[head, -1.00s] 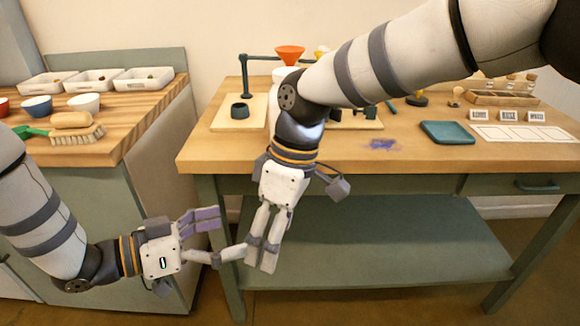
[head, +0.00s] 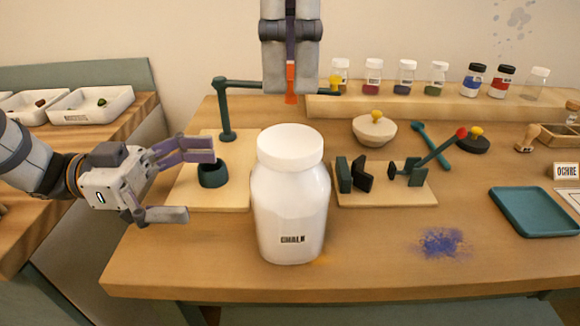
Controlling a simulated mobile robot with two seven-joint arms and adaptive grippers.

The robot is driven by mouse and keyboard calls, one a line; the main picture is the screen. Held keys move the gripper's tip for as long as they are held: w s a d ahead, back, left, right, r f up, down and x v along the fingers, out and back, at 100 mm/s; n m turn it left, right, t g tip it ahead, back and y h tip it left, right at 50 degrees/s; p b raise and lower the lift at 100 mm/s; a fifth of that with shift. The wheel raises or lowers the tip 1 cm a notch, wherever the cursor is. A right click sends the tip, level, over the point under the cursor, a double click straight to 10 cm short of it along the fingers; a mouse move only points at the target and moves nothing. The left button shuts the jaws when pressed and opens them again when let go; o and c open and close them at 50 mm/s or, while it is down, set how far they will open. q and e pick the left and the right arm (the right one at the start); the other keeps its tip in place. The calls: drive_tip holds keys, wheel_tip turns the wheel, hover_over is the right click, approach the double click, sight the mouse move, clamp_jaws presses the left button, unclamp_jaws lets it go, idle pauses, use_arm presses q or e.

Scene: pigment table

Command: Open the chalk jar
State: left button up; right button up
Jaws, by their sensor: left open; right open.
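The chalk jar (head: 290,215) is a large white jar labelled CHALK. It stands upright near the table's front edge, with its wide white lid (head: 290,147) on top. My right gripper (head: 291,92) points down from above, over the lid in the picture and apart from it. Its fingers are open, with a narrow gap between them and nothing held. My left gripper (head: 188,182) is open and empty to the left of the jar, its fingers pointing towards it without touching.
An orange funnel (head: 291,98) shows partly behind my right fingers, near a green stand (head: 226,110). A board with dark green blocks (head: 385,190) lies right of the jar. Purple powder (head: 443,241) and a teal tray (head: 535,212) are further right. Several small jars line a back shelf (head: 420,107).

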sight(288, 185)
drive_tip(key=shift+s+r, duration=0.2)
drive_tip(key=shift+s, duration=0.4)
drive_tip(key=shift+s+r, duration=0.15)
drive_tip(key=shift+s, duration=0.45)
use_arm(q)
drive_tip(key=d, duration=0.4)
drive_tip(key=s+d, duration=0.1)
drive_tip(key=d, duration=0.3)
drive_tip(key=s+d, duration=0.1)
drive_tip(key=d, duration=0.3)
drive_tip(key=shift+r, duration=0.25)
use_arm(e)
drive_tip(key=shift+w+f, duration=0.1)
drive_tip(key=shift+w, duration=0.15)
use_arm(q)
drive_tip(key=shift+w, duration=0.1)
drive_tip(key=c, duration=2.3)
use_arm(e)
drive_tip(key=m, duration=2.9)
drive_tip(key=shift+m, duration=0.4)
drive_tip(key=m, duration=0.5)
drive_tip(key=shift+m, duration=0.3)
drive_tip(key=shift+f+m, duration=0.25)
drive_tip(key=shift+m, duration=0.05)
wheel_tip(288, 185, down, 8)
drive_tip(key=shift+r, duration=0.25)
